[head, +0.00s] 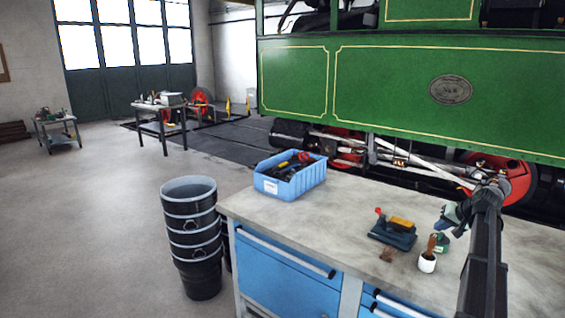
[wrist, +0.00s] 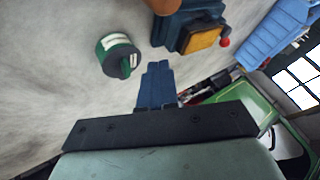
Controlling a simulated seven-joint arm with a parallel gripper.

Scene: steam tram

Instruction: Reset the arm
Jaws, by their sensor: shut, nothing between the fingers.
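My gripper (head: 452,222) hangs above the right part of the workbench (head: 345,222), clear of the top. In the wrist view its two dark fingers (wrist: 157,82) are pressed together with nothing between them. A dark blue device (head: 393,233) with a yellow block and a red knob stands to its left; it also shows in the wrist view (wrist: 180,30).
A blue bin (head: 290,187) of dark tools stands at the bench's back left corner. Stacked black buckets (head: 190,237) stand on the floor beside the bench. A green steam tram (head: 390,95) rises close behind. The bench top between bin and device is clear.

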